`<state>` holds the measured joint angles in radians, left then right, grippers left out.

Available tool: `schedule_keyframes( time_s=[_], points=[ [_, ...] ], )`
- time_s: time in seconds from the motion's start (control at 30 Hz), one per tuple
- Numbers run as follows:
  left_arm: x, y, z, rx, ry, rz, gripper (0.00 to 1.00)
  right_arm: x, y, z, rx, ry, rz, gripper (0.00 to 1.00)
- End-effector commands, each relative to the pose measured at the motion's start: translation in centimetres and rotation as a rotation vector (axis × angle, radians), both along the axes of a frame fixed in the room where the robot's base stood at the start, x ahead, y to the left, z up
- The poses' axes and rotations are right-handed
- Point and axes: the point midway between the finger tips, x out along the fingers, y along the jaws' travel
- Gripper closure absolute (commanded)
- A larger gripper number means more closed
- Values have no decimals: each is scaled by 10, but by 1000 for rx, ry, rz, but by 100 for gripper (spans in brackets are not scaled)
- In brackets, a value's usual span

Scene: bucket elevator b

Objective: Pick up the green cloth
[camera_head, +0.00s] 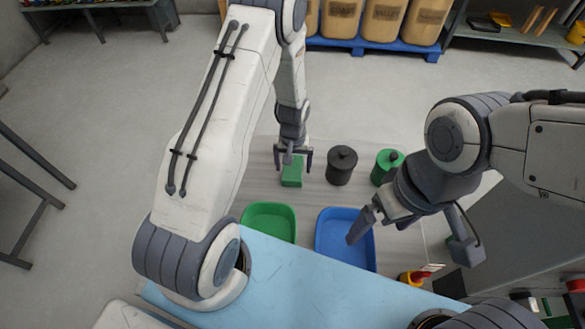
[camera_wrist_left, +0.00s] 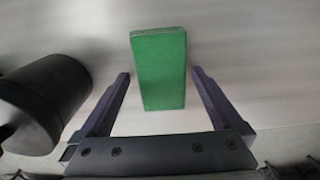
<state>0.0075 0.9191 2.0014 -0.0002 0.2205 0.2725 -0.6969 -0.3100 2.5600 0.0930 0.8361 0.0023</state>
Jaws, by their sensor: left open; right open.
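The green cloth (camera_head: 291,173) is a folded rectangular block on the pale table (camera_head: 262,187), behind the green tray. In the left wrist view the cloth (camera_wrist_left: 160,68) lies between and ahead of the two fingers, with a gap on each side. My left gripper (camera_head: 293,166) is open and empty over the cloth; its fingers also show in the left wrist view (camera_wrist_left: 160,88). My right gripper (camera_head: 408,232) is open and empty to the right of the blue tray, in front of the green canister.
A black canister (camera_head: 341,166) stands close right of the cloth and also shows in the left wrist view (camera_wrist_left: 42,103). A green canister (camera_head: 386,167) stands further right. A green tray (camera_head: 268,222) and a blue tray (camera_head: 345,238) are nearer. A yellow object (camera_head: 411,277) is at right.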

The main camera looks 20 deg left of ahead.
Motion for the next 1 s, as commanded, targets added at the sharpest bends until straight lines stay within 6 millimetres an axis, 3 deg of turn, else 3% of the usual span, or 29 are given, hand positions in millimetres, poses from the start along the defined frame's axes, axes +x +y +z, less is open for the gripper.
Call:
schedule_keyframes(
  time_s=[0.07,0.27,0.3,0.67,0.83,1.0],
  points=[
    [0,0,0,0,0,0,0,0,0,0,0,0,0,0],
    [0,0,0,0,0,1,73,0,0,0,0,0,0,0],
    [0,0,0,0,0,1,75,0,0,0,0,0,0,0],
    [1,0,8,1,-2,0,76,0,0,-3,0,0,0,0],
    [1,0,28,0,-5,0,76,0,0,-9,0,0,1,0],
    [2,0,61,0,-7,0,76,0,0,-16,0,0,1,0]
  ],
)
